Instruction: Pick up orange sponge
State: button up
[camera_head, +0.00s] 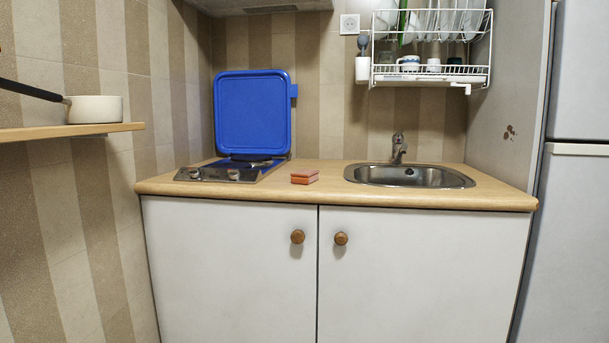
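The orange sponge (304,177) lies flat on the wooden counter (325,187), between the hob and the sink. It looks like a small block in two layers, reddish-orange and paler. Nothing covers it. My gripper and arm are not in this view.
The hob (226,172) is left of the sponge, with its blue lid (252,113) raised upright against the wall. The metal sink (410,176) and faucet (398,147) are to the right. A dish rack (430,75) hangs above. A shelf (70,131) with a white pan (95,109) juts in from the left.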

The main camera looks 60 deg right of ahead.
aim_at(304, 176)
jog(key=z, duration=0.7)
jog(key=i, duration=0.85)
jog(key=z, duration=0.95)
